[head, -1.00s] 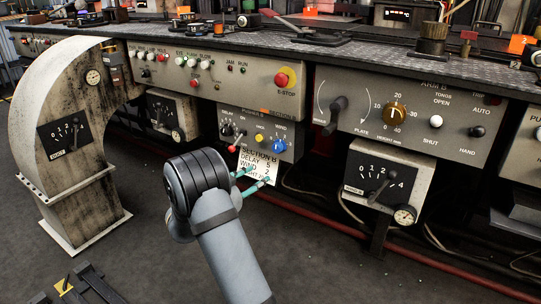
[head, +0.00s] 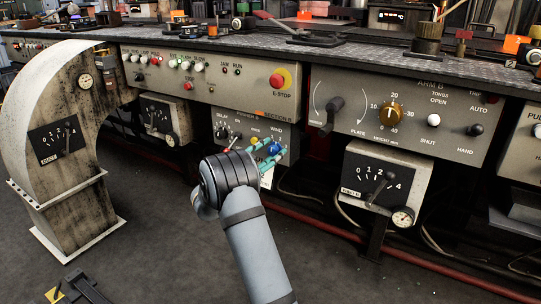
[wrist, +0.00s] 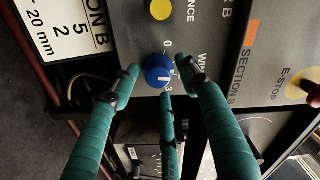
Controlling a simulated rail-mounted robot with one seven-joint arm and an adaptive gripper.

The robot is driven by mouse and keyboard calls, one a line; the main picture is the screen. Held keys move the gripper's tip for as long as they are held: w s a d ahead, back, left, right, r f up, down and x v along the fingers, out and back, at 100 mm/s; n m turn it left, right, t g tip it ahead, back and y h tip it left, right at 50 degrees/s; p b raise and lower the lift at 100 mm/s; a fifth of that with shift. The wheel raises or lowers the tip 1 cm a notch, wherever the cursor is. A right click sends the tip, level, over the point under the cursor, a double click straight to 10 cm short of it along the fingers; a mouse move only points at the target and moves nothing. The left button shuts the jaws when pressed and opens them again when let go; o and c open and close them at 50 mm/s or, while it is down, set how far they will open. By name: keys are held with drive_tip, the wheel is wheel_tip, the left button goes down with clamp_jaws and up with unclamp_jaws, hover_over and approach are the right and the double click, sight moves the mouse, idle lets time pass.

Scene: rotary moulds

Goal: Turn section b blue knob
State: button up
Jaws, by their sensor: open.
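The blue knob (wrist: 157,72) is on the grey section B panel (wrist: 215,30), with a white pointer line on its face and scale marks beside it. In the head view the blue knob (head: 275,148) shows just beyond my fingertips. My gripper (wrist: 160,85) has teal fingers spread around the knob, one on each side and one below it in the wrist view. I cannot tell whether any finger touches it. In the head view my gripper (head: 266,150) reaches the panel from the front, and my arm hides part of the panel's lower left.
A yellow button (wrist: 160,9) sits near the blue knob. A white label card (wrist: 62,28) hangs by the panel. The red E-stop (head: 278,80) is above, and the arm B panel (head: 450,110) is to the right.

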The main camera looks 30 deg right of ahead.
drive_tip(key=shift+w+d, duration=0.1)
drive_tip(key=shift+c, duration=0.7)
drive_tip(key=c, duration=1)
